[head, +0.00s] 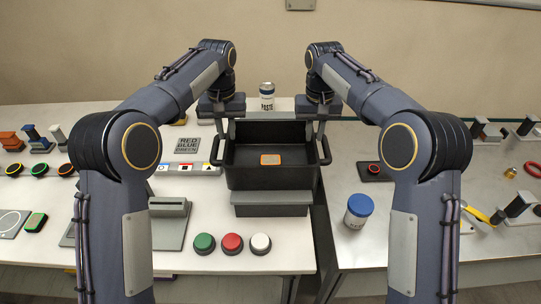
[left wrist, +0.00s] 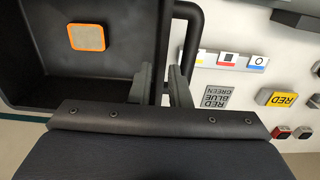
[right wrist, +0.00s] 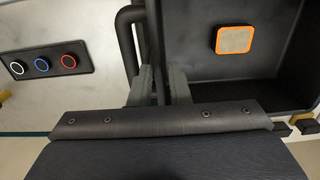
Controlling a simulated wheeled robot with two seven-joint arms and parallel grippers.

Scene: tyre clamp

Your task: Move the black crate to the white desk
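The black crate (head: 246,179) is in the middle of the head view, upright, with a loop handle on each side. A small orange-rimmed tag (head: 271,160) lies on its floor. My left gripper (left wrist: 160,80) is at its left side, one finger inside the wall and the other outside near the handle, closed on the rim. My right gripper (right wrist: 158,80) holds the opposite rim the same way. The white desk (head: 245,262) is at left and below. Whether the crate touches the desk is hard to tell.
Green (head: 204,243), red (head: 232,243) and white buttons (head: 260,243) stand in front of the crate. A grey slotted stand (head: 168,225) is to their left. A blue-lidded jar (head: 358,210) stands on the right table, past a dark gap. A can (head: 267,95) stands behind.

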